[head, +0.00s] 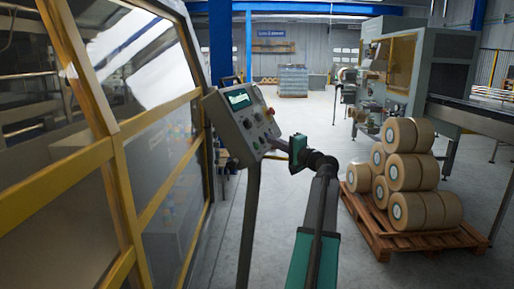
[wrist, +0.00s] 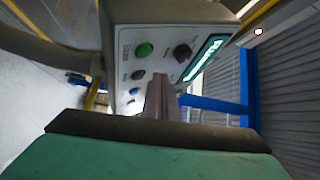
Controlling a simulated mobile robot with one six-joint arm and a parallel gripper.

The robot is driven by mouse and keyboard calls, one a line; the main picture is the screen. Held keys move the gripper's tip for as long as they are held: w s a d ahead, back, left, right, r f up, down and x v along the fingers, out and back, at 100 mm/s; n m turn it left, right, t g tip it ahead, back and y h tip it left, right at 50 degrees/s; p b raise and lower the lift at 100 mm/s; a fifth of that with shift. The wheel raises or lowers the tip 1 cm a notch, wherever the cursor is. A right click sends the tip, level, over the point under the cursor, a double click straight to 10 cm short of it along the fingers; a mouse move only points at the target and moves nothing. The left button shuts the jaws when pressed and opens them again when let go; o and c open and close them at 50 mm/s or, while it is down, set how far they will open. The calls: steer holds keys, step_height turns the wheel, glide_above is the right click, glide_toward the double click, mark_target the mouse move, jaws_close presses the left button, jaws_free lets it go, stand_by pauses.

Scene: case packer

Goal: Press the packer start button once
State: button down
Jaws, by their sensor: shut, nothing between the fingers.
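The packer's control panel (head: 243,121) is a grey box on a post, with a lit green display (head: 238,99) and several buttons. In the wrist view, the panel (wrist: 160,14) shows a green button (wrist: 145,49), a black knob (wrist: 183,51) and small dark and blue buttons. The green button looks like the start button, but its label is too small to read. My gripper (head: 272,143) is at the panel's lower right. Its fingers (wrist: 160,78) are shut and empty, pointing at the panel face just below the green button in the wrist view. I cannot tell whether they touch it.
A yellow-framed machine guard (head: 120,165) with clear panels stands to the left. A wooden pallet (head: 384,240) stacked with large brown rolls (head: 408,172) stands to the right, before another machine (head: 400,75). The floor beyond the panel is mostly clear.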

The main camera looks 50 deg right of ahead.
steer(key=shift+s+d+r, duration=0.25)
steer(key=shift+s+r, duration=0.3)
steer(key=shift+s, duration=0.3)
steer(key=shift+f, duration=0.1)
stand_by(0.5)
